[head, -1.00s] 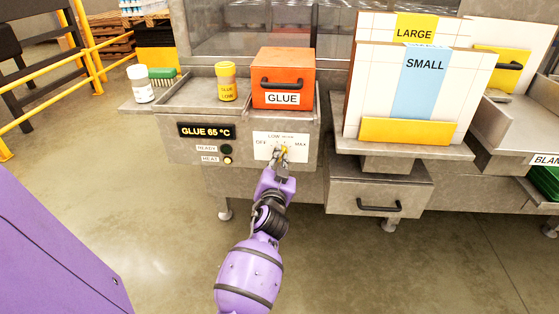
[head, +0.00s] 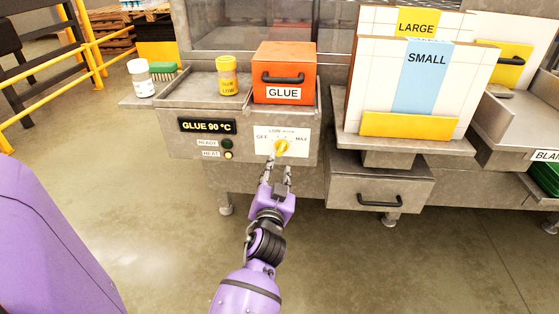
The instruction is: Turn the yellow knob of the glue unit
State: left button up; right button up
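The yellow knob (head: 282,148) sits on a white dial plate (head: 296,139) marked OFF, LOW and MAX on the front of the grey glue unit (head: 182,147). Its narrow end appears to point up and to the right. The display (head: 207,126) reads GLUE 90 °C. Below it are a dark READY lamp (head: 227,143) and a pale yellow HEAT lamp (head: 228,155). My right gripper is out of view.
A drawer (head: 379,187) and card holder (head: 410,125) are to the right. Floor in front is clear.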

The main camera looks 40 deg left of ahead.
pick_arm(q)
jog(key=v, duration=0.4)
dwell(0.5)
